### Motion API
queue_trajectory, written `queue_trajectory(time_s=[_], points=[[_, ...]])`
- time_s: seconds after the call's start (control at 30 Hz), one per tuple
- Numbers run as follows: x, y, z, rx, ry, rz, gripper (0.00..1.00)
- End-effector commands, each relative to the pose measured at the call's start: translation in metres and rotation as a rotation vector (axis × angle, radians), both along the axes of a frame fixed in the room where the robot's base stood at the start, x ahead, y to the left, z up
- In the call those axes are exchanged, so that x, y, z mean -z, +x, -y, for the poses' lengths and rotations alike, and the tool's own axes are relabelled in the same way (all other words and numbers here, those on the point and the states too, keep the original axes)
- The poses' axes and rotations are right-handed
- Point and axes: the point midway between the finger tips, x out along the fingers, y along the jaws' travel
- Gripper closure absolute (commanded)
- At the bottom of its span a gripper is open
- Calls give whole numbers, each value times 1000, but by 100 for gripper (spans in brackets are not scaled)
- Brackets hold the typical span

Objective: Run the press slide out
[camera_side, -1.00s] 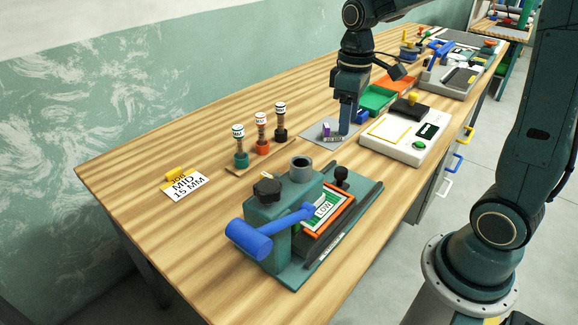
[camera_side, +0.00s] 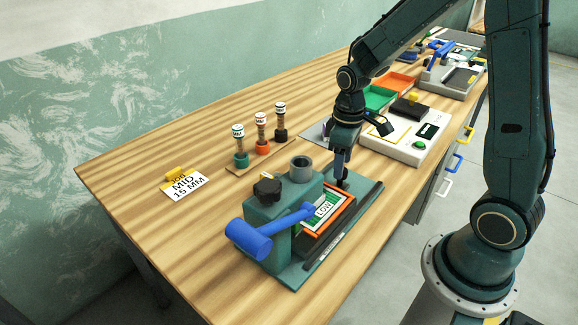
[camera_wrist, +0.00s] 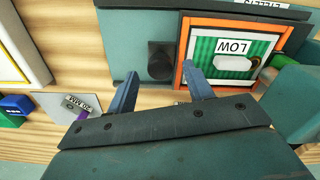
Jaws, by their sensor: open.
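The press (camera_side: 262,215) is a teal block on a teal base, with a blue lever (camera_side: 250,238) and a black knob on top. A black slide knob (camera_wrist: 160,60) stands at the slide's outer end. My gripper (camera_side: 341,182) is above the slide's knob end, hiding most of the knob in the side view. In the wrist view my gripper (camera_wrist: 160,88) has its fingers apart, with the knob beyond the gap between them.
Three stamps with teal, red and black bases (camera_side: 261,134) stand behind the press. A JOB card reading MID 15 MM (camera_side: 184,186) lies at left. A white device (camera_side: 405,138) and green and orange trays (camera_side: 379,97) are behind my gripper. The front-left table is clear.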

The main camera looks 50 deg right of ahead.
Motion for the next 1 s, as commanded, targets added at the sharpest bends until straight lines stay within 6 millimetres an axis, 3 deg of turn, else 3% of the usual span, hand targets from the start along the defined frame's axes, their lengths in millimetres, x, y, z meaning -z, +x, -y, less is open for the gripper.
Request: queue_trajectory(time_s=[0.2, 0.57, 0.83, 1.0], points=[[16, -1, 0, 0, 0, -2, 48], [20, 0, 0, 0, 0, 0, 48], [19, 0, 0, 0, 0, 0, 97], [19, 0, 1, 0, 0, 0, 100]])
